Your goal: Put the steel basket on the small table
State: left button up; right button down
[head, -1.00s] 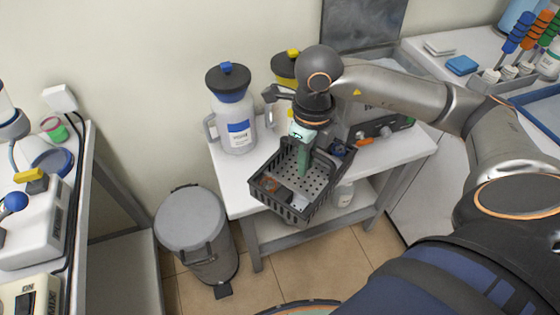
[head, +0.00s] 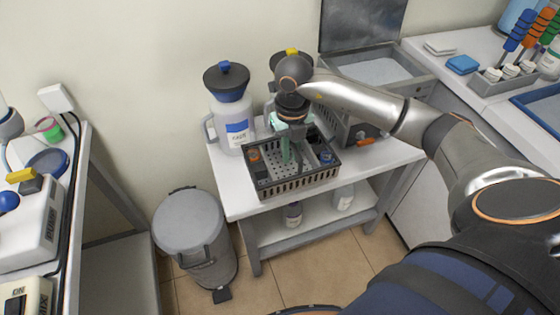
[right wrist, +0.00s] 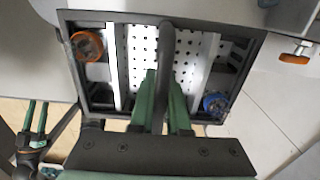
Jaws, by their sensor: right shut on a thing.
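The steel basket (head: 297,185) is a dark rectangular basket with slotted walls and a perforated bottom. In the head view it is level at the front part of the small white table (head: 235,203); whether it rests on the top or hangs just above it I cannot tell. My right gripper (head: 287,150) is shut on the basket's handle, with its green fingers pointing down into the basket. The right wrist view shows the fingers (right wrist: 162,105) on either side of the dark handle bar (right wrist: 166,75). Orange and blue capped items lie inside the basket (right wrist: 262,60).
A large jug with a blue lid (head: 233,115) stands at the table's back left. A grey device with an orange knob (head: 362,140) stands at the right. Bottles (head: 344,197) are on the lower shelf. A grey bin (head: 190,225) stands left of the table.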

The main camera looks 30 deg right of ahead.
aim_at(280, 154)
jog(key=w+f, duration=0.2)
jog(key=f, duration=0.1)
jog(key=w+f, duration=0.2)
jog(key=f, duration=0.1)
jog(key=shift+w+d+b, duration=0.15)
jog(key=shift+w+b, duration=0.15)
jog(key=shift+w, duration=0.1)
jog(key=shift+f, duration=1.35)
jog(key=shift+f, duration=0.1)
jog(key=shift+f, duration=0.15)
jog(key=c, duration=0.9)
grip_release()
jog(key=shift+s, duration=0.1)
